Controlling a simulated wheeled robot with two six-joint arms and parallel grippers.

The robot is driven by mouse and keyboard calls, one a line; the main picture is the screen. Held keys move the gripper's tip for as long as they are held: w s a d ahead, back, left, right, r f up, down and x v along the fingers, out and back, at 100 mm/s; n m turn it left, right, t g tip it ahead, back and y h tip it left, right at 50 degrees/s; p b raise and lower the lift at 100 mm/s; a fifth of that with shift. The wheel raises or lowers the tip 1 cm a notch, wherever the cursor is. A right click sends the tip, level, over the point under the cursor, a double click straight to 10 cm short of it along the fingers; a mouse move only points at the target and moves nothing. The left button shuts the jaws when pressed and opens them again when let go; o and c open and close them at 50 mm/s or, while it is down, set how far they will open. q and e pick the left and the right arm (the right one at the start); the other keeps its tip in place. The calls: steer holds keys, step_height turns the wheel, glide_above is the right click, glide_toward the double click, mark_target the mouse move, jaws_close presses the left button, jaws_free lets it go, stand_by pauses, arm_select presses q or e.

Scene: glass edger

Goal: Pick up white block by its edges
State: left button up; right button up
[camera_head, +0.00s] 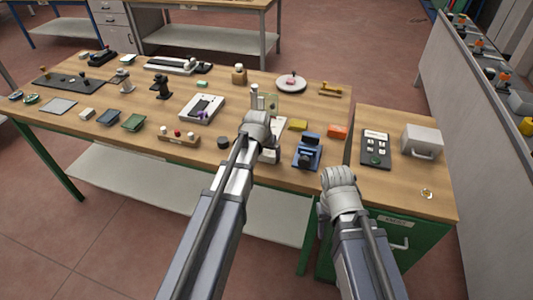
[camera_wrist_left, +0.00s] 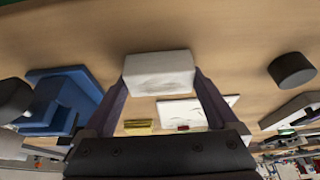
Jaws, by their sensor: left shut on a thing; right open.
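The white block (camera_wrist_left: 158,74) sits between the two dark fingers of my left gripper (camera_wrist_left: 160,88) in the left wrist view. One finger is against each side edge, and the gripper is shut on it. In the head view my left gripper (camera_head: 262,135) is over the front middle of the wooden table, and a white piece (camera_head: 268,155) shows just below it, partly hidden by the hand. I cannot tell whether the block still touches the table. My right gripper (camera_head: 340,182) is open and empty, in front of the gap by the side cabinet.
A blue device (camera_head: 308,152) stands right of my left gripper, and a black cylinder (camera_head: 223,142) to its left. A wooden rack (camera_head: 179,138) is at the left front edge.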

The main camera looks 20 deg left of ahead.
mark_target(267, 152)
arm_select(q)
step_height(267, 152, up, 10)
steer(key=p, duration=0.9)
steer(key=shift+f, duration=0.1)
